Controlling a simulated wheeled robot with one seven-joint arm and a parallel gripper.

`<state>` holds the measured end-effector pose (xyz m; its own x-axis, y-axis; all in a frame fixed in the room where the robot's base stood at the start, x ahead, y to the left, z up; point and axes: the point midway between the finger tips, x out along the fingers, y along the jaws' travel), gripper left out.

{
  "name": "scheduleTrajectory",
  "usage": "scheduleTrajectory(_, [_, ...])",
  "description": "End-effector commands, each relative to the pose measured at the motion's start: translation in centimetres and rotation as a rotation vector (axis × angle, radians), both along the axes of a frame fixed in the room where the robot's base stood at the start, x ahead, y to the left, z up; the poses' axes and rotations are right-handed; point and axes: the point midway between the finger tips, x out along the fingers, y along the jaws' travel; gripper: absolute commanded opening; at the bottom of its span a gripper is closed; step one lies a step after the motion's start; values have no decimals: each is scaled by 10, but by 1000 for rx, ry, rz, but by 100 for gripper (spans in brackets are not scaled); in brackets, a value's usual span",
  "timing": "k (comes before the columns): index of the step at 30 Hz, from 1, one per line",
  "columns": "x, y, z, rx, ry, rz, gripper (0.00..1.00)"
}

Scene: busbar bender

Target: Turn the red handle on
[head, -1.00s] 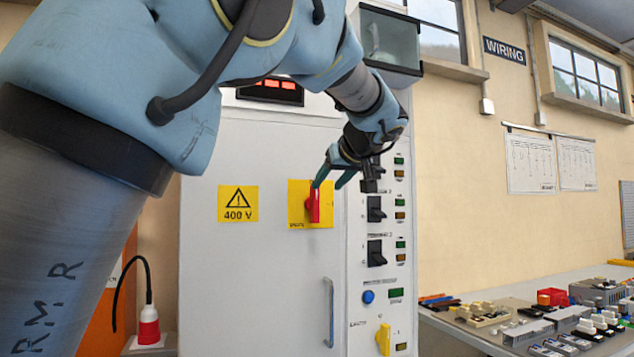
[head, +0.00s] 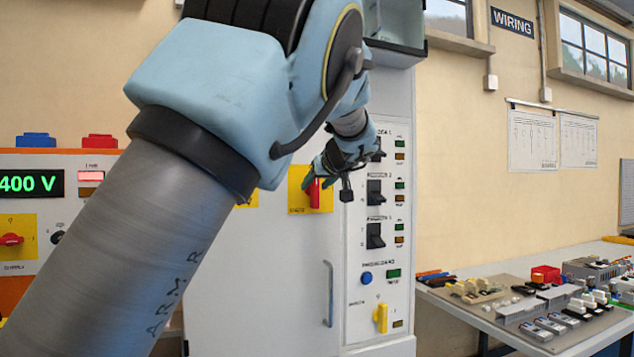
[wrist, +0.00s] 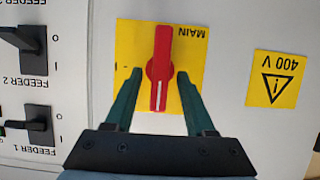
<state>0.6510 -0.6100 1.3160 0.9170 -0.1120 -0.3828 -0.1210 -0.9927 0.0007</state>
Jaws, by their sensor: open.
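The red handle (head: 314,194) is on a yellow plate labelled MAIN on the pale cabinet door. In the wrist view, which shows the labels upside down, the red handle (wrist: 161,60) stands upright, in line with the plate's sides. My gripper (wrist: 156,74) is open, with one green finger on each side of the handle's lower half in that view. I see gaps between fingers and handle. In the head view my gripper (head: 317,183) comes in from the upper right and partly covers the handle's top.
Black feeder switches (head: 375,235) line the panel right of the handle. A yellow handle (head: 381,318) and door grip (head: 328,293) are lower down. An orange-and-white box with another red handle (head: 11,239) and a 400 V display stands left. A cluttered bench (head: 500,325) is right.

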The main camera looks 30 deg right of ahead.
Motion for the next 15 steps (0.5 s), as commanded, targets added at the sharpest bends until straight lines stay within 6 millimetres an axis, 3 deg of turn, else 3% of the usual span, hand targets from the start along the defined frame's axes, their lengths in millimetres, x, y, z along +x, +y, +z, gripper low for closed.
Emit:
scheduleTrajectory(4, [0,0,0,0,0,0,55])
scheduleTrajectory(15, [0,0,0,1,0,0,13])
